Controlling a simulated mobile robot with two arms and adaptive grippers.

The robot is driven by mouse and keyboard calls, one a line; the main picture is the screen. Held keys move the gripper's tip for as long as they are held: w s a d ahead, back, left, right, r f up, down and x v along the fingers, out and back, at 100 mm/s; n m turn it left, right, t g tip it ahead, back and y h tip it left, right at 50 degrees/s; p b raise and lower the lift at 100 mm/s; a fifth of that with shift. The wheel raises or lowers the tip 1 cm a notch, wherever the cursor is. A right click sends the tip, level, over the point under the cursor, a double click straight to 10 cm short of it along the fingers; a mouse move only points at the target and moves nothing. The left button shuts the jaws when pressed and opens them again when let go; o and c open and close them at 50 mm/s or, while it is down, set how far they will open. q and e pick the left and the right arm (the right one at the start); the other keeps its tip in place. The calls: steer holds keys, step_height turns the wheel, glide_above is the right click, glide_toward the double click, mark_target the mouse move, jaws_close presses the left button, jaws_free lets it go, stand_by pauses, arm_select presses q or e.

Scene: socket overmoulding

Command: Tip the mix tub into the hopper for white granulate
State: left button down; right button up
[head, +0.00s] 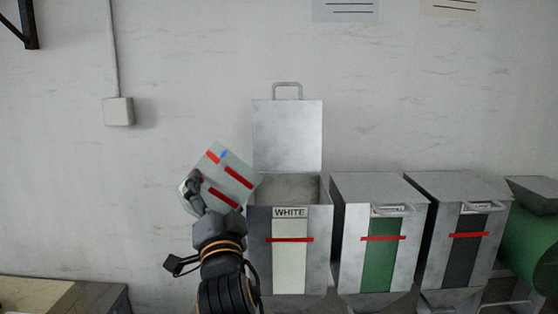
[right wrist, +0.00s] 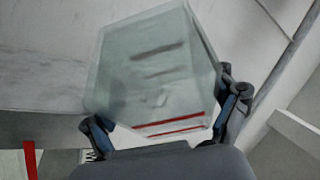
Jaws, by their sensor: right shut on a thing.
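The mix tub (head: 226,178), a pale translucent tub with red lines and a small blue mark, is held tilted in the head view. My right gripper (head: 197,192) is shut on it, at the left front corner of the white granulate hopper. The tub (right wrist: 155,75) fills the middle of the right wrist view, between the fingers of my gripper (right wrist: 166,120). Its contents cannot be made out. The hopper (head: 322,245) is a grey metal box labelled WHITE, with its lid (head: 287,135) standing open. The tub's right edge overlaps the hopper's left rim in the picture. My left gripper is out of view.
Right of the white hopper stand a closed hopper with a green window (head: 384,262) and one with a dark window (head: 469,255). A green rounded machine part (head: 535,245) is at the right edge. A low bench (head: 60,295) is at lower left. The wall behind is close.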

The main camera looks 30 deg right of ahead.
step_height(320, 180, down, 11)
steer(key=w+a+n+y+p, duration=0.1)
steer(key=n+y, duration=0.2)
steer(key=n, duration=0.7)
steer(key=shift+a+f+y, duration=0.15)
steer(key=shift+a+y, duration=0.2)
steer(key=shift+y, duration=0.05)
steer(key=shift+n+t+y, duration=0.3)
steer(key=shift+n+t, duration=0.6)
step_height(320, 180, up, 4)
steer(key=shift+r+b, duration=0.1)
steer(key=shift+b, duration=0.4)
